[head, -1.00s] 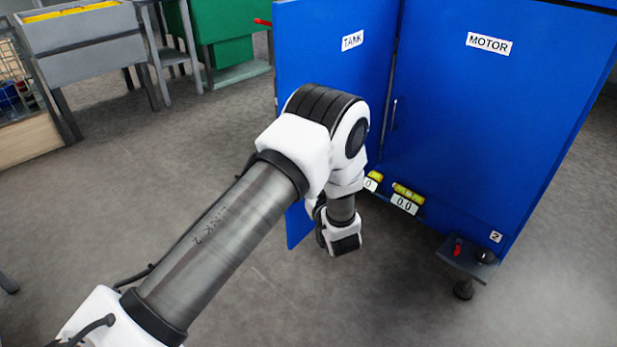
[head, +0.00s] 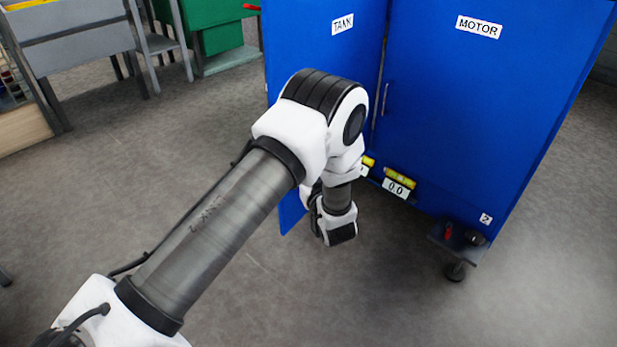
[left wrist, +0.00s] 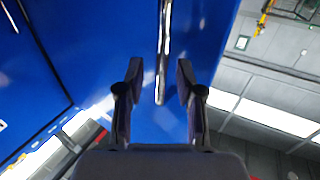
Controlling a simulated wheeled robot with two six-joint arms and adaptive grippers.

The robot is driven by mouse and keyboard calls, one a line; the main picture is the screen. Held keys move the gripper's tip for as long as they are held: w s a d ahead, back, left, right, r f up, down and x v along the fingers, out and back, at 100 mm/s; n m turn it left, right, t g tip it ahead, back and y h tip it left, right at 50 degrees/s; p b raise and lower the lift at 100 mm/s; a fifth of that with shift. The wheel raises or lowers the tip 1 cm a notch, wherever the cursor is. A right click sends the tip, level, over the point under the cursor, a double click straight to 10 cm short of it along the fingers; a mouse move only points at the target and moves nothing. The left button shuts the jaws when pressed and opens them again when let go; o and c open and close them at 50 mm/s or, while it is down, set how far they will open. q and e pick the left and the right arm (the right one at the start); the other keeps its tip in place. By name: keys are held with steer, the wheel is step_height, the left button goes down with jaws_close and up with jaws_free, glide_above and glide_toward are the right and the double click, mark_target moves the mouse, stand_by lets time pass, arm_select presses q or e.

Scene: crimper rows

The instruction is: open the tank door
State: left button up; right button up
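The tank door (head: 320,60) is the blue panel with the TANK label (head: 343,24) on the left of the cabinet front. It appears to stand partly open, its lower corner (head: 292,212) sticking out below my arm. My left arm covers much of it and hides its handle in the head view. In the left wrist view the silver handle (left wrist: 163,45) on the blue door (left wrist: 200,30) runs between the fingers of my left gripper (left wrist: 159,68). The fingers are open, with gaps on both sides of the handle. My right gripper is out of view.
The MOTOR door (head: 480,110) is on the right, with its own handle (head: 385,98). Yellow gauges (head: 400,178) sit at the cabinet's foot, and a grey ledge (head: 452,240) juts out at lower right. The floor between is clear.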

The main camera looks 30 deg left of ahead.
arm_select(q)
steer(key=v, duration=1.1)
